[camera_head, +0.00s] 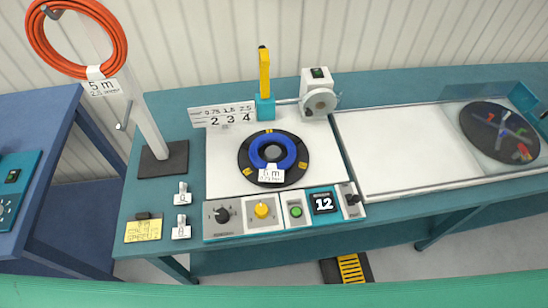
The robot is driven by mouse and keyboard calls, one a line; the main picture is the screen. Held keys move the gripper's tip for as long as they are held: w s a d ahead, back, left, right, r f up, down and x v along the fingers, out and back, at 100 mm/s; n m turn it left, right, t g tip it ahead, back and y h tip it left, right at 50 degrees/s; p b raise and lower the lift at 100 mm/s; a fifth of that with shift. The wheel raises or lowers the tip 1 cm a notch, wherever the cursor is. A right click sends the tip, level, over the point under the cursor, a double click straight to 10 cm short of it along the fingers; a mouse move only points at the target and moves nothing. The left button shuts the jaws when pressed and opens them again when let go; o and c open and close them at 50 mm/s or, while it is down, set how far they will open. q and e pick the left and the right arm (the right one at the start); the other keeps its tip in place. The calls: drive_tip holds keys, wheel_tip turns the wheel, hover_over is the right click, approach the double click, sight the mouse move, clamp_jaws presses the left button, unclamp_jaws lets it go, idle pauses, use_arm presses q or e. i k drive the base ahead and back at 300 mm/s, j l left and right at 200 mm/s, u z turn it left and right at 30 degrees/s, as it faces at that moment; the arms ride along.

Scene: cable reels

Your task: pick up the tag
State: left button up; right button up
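Several things look like tags, and I cannot tell which one the task means. A white printed label (271,175) sits on the front of the blue cable coil (257,150), which lies on a black round plate. Another white label reading "5 m" (103,87) hangs on the orange cable coil (124,45) at the upper left. Two small white pieces, one behind (182,195) and one in front (181,229), lie on the bench left of the control panel; their exact kind is too small to tell. Neither gripper is in view.
A yellow note (143,231) lies at the teal bench's (160,105) front left. A post on a dark base (163,160) holds the orange coil. The control panel (240,222) lines the front. A grey-white machine (318,98) stands behind. A dark disc (498,132) is at right.

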sight(183, 198)
drive_tip(key=u, duration=0.95)
